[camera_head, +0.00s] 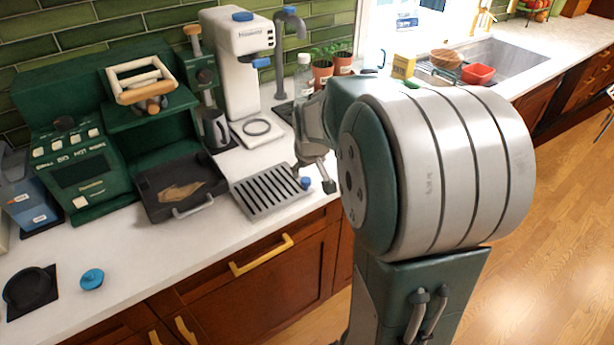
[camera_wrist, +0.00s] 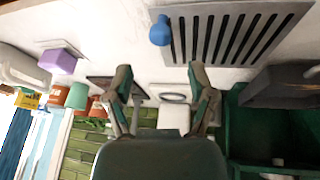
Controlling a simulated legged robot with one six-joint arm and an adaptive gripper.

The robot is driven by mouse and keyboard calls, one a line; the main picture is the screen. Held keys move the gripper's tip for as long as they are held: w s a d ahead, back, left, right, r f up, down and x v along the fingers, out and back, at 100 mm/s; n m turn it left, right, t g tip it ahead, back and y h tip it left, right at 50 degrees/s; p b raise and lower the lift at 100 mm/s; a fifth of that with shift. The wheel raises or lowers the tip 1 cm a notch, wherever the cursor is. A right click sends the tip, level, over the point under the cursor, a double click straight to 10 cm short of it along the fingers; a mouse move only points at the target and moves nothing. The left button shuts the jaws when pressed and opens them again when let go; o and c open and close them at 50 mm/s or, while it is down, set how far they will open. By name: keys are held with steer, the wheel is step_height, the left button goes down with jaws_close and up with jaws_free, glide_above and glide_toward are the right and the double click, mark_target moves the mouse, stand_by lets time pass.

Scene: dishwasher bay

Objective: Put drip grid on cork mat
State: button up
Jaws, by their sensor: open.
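The drip grid (camera_head: 268,191) is a grey slotted plate with a blue knob at its right end. It lies at the counter's front edge, right of a black tray. It also shows at the top of the wrist view (camera_wrist: 262,22), with the knob at its left end. My gripper (camera_head: 315,176) is just right of the grid, near the knob. In the wrist view its two fingers (camera_wrist: 160,73) are apart with nothing between them. I cannot make out a cork mat; my arm hides part of the counter.
The black tray (camera_head: 153,205) holds a flat brown piece. Behind stand a green machine (camera_head: 82,172) and a white coffee machine (camera_head: 232,88). A blue-knobbed lid (camera_head: 92,279) and a black round item (camera_head: 30,288) lie at left. The front left counter has free room.

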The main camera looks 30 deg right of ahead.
steer(key=s+a+r+y, duration=0.1)
steer(key=s+a+r, duration=0.8)
steer(key=s+a, duration=0.25)
steer(key=s+a+f+n+t+y, duration=0.1)
steer(key=s+a, duration=0.5)
steer(key=s, duration=0.2)
steer(key=shift+s+a, duration=0.15)
steer(key=shift+s, duration=0.25)
